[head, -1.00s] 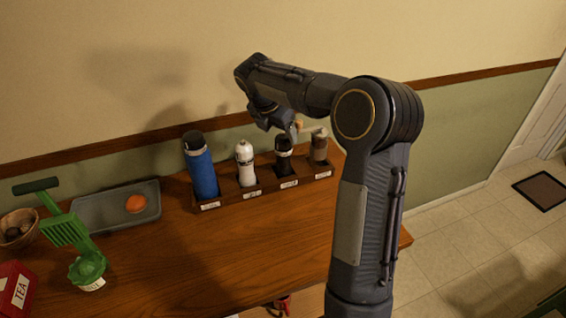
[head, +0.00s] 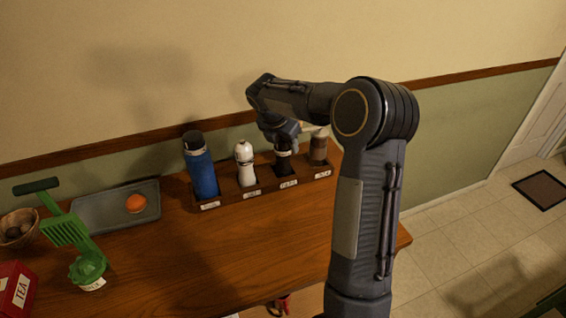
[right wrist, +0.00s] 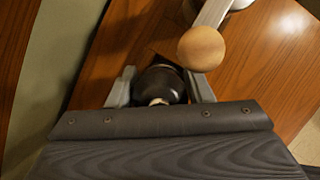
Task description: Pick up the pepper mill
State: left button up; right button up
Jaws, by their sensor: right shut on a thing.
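The pepper mill (head: 284,164) is dark, almost black, and stands upright in a slot of the wooden rack (head: 252,197). My right gripper (head: 282,146) has come down over its top from above. In the right wrist view, the mill's rounded black top (right wrist: 160,84) sits between the two grey fingers (right wrist: 162,92), and the gripper is shut on it. The gripper hides the mill's upper part in the head view. My left gripper is not in view.
The rack also holds a blue bottle (head: 201,172), a white mill (head: 245,164) and a brown grinder (head: 319,148), whose crank knob (right wrist: 201,48) is close to my right gripper. A grey tray (head: 90,218) with an orange fruit (head: 136,203) lies left.

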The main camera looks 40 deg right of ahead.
jog(key=c, duration=0.5)
jog(key=shift+c, duration=0.4)
jog(key=shift+r, duration=0.15)
